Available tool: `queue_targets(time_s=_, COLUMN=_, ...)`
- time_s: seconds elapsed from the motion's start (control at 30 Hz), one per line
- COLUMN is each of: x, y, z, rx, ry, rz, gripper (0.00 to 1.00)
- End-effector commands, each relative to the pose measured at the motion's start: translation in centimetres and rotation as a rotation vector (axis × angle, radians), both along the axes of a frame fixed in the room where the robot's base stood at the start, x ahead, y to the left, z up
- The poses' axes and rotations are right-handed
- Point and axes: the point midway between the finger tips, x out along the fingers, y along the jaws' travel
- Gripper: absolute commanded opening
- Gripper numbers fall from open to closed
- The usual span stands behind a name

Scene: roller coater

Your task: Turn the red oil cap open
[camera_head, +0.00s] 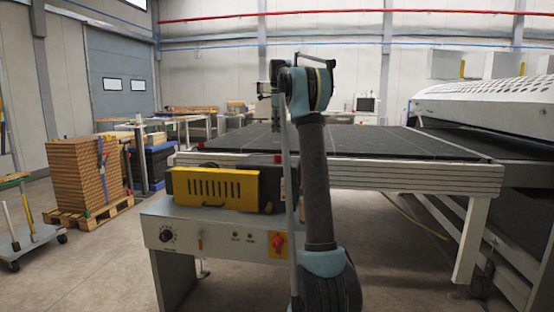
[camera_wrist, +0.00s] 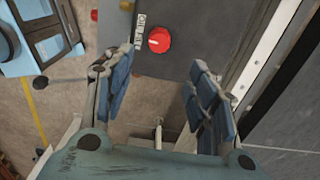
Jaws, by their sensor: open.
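The red oil cap (camera_wrist: 159,40) is a round red knob on a dark grey surface in the wrist view, with a small white lettered label (camera_wrist: 139,28) beside it. My gripper (camera_wrist: 160,64) is open and empty. Its two blue-padded fingers stand apart, and the cap shows between and beyond their tips, with no contact visible. In the head view my arm rises in front of the machine and partly hides the gripper. A small red piece (camera_head: 277,158) shows near the table's front corner, but I cannot tell if it is the same cap.
A large dark-topped table (camera_head: 350,142) lies behind my arm. A yellow slotted cover (camera_head: 218,188) and a control panel (camera_head: 215,240) with a red switch (camera_head: 277,243) are at its near left. A white machine hood (camera_head: 480,100) is at right. Stacked boards (camera_head: 80,175) stand left.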

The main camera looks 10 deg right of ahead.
Motion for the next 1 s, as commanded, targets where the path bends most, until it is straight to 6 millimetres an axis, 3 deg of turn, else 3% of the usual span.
queue_targets(time_s=0.7, x=0.0, y=0.0, z=-12.0, rx=0.0, ry=0.0, rz=0.001, gripper=0.53)
queue_targets(time_s=1.0, x=0.0, y=-0.1, z=-14.3, rx=0.0, ry=0.0, rz=0.001, gripper=0.53)
